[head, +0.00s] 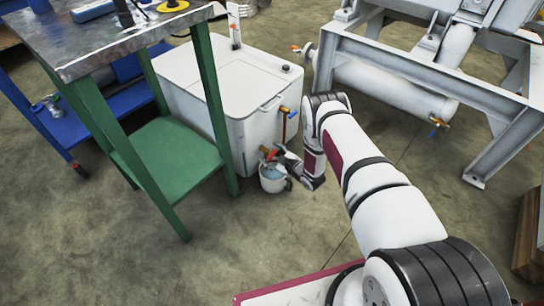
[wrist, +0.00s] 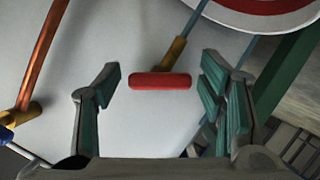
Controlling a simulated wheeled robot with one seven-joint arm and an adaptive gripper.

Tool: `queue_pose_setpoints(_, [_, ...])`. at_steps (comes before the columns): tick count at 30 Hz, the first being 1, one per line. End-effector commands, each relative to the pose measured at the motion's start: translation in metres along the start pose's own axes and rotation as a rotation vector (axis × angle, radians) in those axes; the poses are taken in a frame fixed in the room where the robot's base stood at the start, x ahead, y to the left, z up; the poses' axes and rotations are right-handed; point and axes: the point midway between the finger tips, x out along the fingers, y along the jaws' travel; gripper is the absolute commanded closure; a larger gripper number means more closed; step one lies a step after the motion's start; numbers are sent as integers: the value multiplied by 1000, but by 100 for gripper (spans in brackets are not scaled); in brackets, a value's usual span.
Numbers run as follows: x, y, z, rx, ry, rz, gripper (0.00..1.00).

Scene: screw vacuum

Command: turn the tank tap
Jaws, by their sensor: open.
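The white tank (head: 245,130) stands on the floor, left of centre in the head view. A tap with a red bar handle (wrist: 160,81) on a brass stem (wrist: 175,52) shows in the wrist view before the pale tank wall. My gripper (wrist: 161,72) is open, one finger on each side of the red handle, with gaps visible on both sides. Whether the handle lies at fingertip depth is hard to tell. In the head view my gripper (head: 276,157) is low at the tank's front corner and partly hides the tap.
A white bucket (head: 272,183) stands beneath my gripper. A copper pipe (wrist: 42,50) with a blue-handled valve (head: 286,109) runs near the tank corner. A green workbench (head: 165,145) stands close on the left, a grey metal frame (head: 430,70) on the right.

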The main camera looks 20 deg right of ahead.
Motion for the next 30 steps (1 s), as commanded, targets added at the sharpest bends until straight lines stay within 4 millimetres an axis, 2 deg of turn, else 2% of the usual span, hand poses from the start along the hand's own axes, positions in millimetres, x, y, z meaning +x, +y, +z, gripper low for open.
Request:
queue_pose_setpoints(5, [0,0,0,0,0,0,37])
queue_pose_setpoints(12, [0,0,0,0,0,0,86])
queue_pose_setpoints(22, [0,0,0,41,0,-18,86])
queue_pose_setpoints(30, [0,2,0,192,0,-78,86])
